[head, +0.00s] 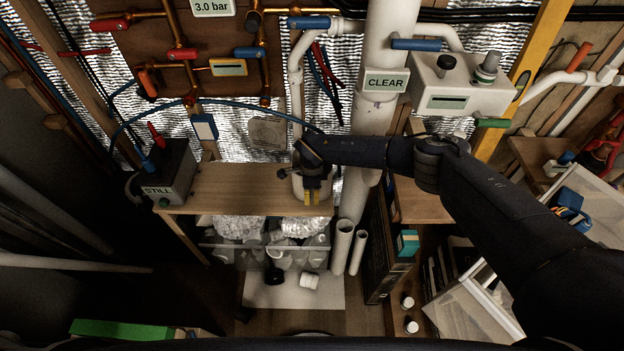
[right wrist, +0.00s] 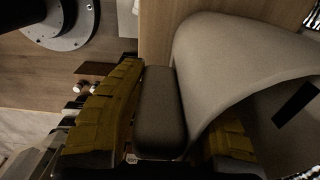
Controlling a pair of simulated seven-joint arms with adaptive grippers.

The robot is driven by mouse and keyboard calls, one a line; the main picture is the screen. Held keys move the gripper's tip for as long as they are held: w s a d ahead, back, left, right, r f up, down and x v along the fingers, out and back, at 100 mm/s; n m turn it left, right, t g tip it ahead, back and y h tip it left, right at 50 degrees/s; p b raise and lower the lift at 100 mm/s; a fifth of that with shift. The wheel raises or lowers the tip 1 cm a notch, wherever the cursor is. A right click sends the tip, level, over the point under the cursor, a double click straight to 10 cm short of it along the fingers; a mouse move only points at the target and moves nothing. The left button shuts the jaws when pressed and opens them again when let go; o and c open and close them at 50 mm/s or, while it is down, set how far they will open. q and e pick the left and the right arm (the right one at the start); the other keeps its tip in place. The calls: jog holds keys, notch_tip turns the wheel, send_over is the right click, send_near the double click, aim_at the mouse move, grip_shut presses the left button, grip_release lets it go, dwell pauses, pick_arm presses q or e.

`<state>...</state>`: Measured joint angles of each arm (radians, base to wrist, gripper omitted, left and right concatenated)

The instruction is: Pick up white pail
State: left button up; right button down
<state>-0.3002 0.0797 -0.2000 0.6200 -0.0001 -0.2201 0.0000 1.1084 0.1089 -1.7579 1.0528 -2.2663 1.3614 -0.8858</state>
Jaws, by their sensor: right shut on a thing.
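The white pail (head: 298,187) stands at the right end of the wooden shelf (head: 235,183) in the head view, partly covered by my right gripper (head: 311,197). In the right wrist view the pail's pale curved wall (right wrist: 235,60) fills the upper right, close against the gripper. There the yellow-padded fingers of my right gripper (right wrist: 165,112) are shut on the pail, with a dark grey block between them at its edge. I cannot tell whether the pail is clear of the shelf. My left gripper is not in view.
A grey box marked STILL (head: 170,178) stands at the shelf's left end. A thick white pipe (head: 372,120) with a CLEAR sign rises right of the pail. A clear bin (head: 265,252) is below the shelf. The shelf's middle is free.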

jog(key=shift+r, duration=0.1)
notch_tip(320, 180, up, 20)
dwell(0.8)
dwell(0.5)
